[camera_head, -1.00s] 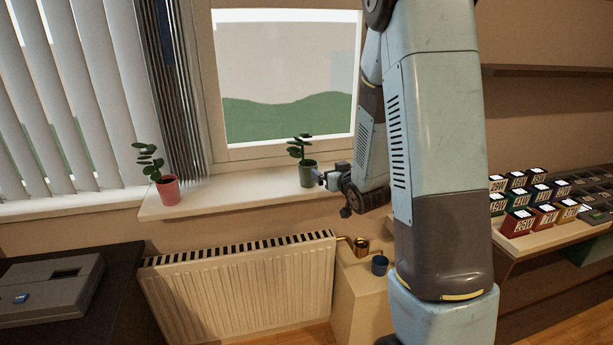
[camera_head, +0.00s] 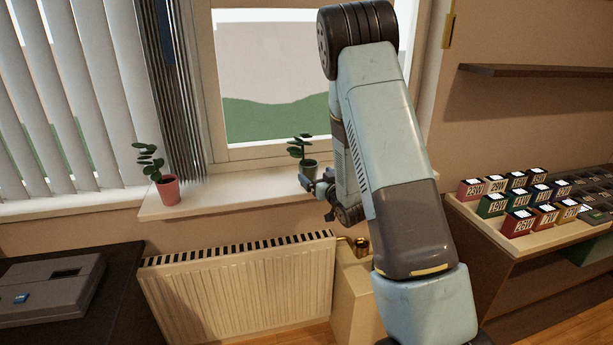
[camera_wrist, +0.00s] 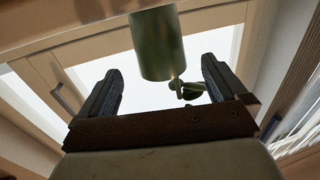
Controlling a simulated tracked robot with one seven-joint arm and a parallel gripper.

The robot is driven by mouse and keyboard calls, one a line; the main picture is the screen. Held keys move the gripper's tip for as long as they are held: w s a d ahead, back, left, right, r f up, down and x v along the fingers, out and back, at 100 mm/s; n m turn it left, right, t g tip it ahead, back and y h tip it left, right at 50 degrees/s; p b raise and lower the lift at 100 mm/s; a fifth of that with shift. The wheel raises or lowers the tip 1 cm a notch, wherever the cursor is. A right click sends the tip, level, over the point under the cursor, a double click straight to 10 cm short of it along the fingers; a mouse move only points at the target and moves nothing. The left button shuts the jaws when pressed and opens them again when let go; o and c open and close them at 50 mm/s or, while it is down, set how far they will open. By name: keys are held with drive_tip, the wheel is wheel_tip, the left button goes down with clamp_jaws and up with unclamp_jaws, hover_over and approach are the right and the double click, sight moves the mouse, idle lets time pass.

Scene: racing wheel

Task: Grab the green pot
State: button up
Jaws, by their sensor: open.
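The green pot (camera_head: 310,168) with a leafy plant stands on the window sill, its lower part covered by my gripper (camera_head: 318,185). My gripper is in front of the pot, just below and right of it in the head view. In the wrist view, the green pot (camera_wrist: 156,45) appears upside down at the top middle, with some leaves below it. The two fingers of my gripper (camera_wrist: 160,66) are spread wide, and the pot appears between their tips in the picture. I see no contact, and the depth between pot and fingertips is hard to tell.
A pink pot (camera_head: 168,190) with a plant stands further left on the sill (camera_head: 235,194). A radiator (camera_head: 240,290) is below. Shelves with small boxes (camera_head: 520,222) are at the right. The sill between the pots is clear.

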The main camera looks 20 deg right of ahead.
sight(308, 169)
drive_tip(key=shift+w+a+f, duration=0.1)
drive_tip(key=shift+w+a, duration=0.15)
drive_tip(key=shift+w, duration=0.85)
drive_tip(key=shift+w+a+r, duration=0.1)
drive_tip(key=shift+w+a, duration=0.1)
drive_tip(key=shift+w, duration=0.85)
drive_tip(key=shift+w+a+f, duration=0.1)
drive_tip(key=shift+w+a, duration=0.15)
drive_tip(key=shift+w, duration=0.85)
drive_tip(key=shift+c, duration=0.5)
drive_tip(key=c, duration=1.4)
drive_tip(key=shift+c, duration=0.3)
